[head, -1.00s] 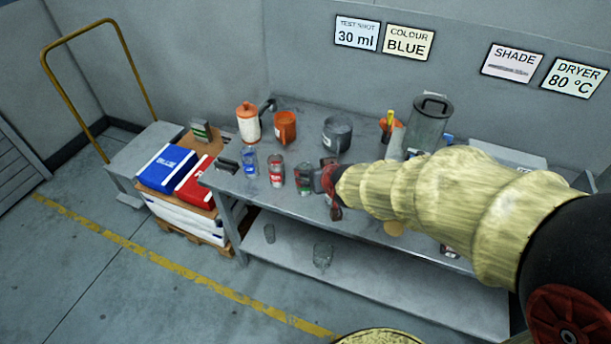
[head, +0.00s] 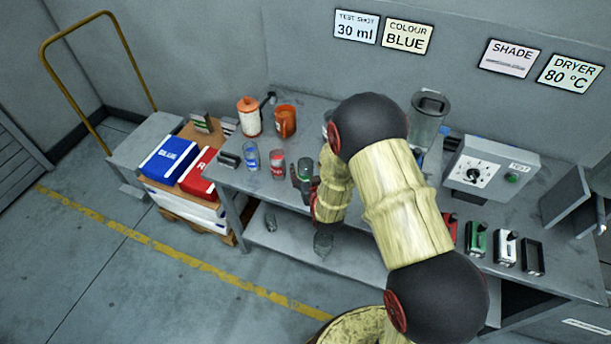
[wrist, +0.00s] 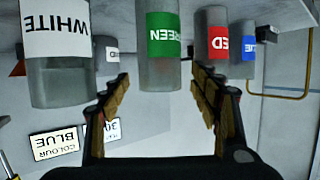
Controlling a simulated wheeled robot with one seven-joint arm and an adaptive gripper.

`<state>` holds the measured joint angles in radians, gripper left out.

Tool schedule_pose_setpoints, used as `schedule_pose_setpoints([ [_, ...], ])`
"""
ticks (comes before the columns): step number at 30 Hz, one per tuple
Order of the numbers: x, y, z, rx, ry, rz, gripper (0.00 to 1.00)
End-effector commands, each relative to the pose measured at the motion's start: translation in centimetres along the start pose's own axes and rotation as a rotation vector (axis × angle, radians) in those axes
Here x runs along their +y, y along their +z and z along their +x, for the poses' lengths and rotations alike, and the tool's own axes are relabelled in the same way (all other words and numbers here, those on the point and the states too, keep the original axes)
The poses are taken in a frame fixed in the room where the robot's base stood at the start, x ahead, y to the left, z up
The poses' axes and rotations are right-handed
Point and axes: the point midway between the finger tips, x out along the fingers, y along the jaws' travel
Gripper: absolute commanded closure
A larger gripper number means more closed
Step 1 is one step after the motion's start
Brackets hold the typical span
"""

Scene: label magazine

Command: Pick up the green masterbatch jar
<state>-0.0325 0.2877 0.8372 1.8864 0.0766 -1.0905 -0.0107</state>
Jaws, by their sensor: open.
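The green masterbatch jar (head: 305,168) stands on the bench, to the right of the red jar (head: 277,164) and the blue jar (head: 251,157). In the wrist view, which is upside down, its green label (wrist: 163,35) faces me. My gripper (wrist: 160,78) is open and empty, with one finger to each side of the jar's near end in the picture. I cannot tell whether the jar is between the fingertips or just beyond them. In the head view my gripper (head: 305,188) is at the jar, partly hiding it.
In the wrist view a jar labelled WHITE (wrist: 58,45) stands close beside the green one. An orange-lidded bottle (head: 249,118) and an orange cup (head: 285,121) are behind the jars. A control box (head: 490,165) stands at the right. The bench's front edge is near.

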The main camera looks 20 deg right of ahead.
Motion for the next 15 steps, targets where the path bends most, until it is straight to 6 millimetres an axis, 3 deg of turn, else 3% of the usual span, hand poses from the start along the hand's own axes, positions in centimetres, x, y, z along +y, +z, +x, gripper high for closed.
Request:
schedule_pose_setpoints([
  [8, 0.0, 0.0, 2.2, 0.001, 0.000, 0.000, 0.37],
  [15, 0.0, 0.1, 5.8, 0.000, -0.001, 0.000, 0.37],
])
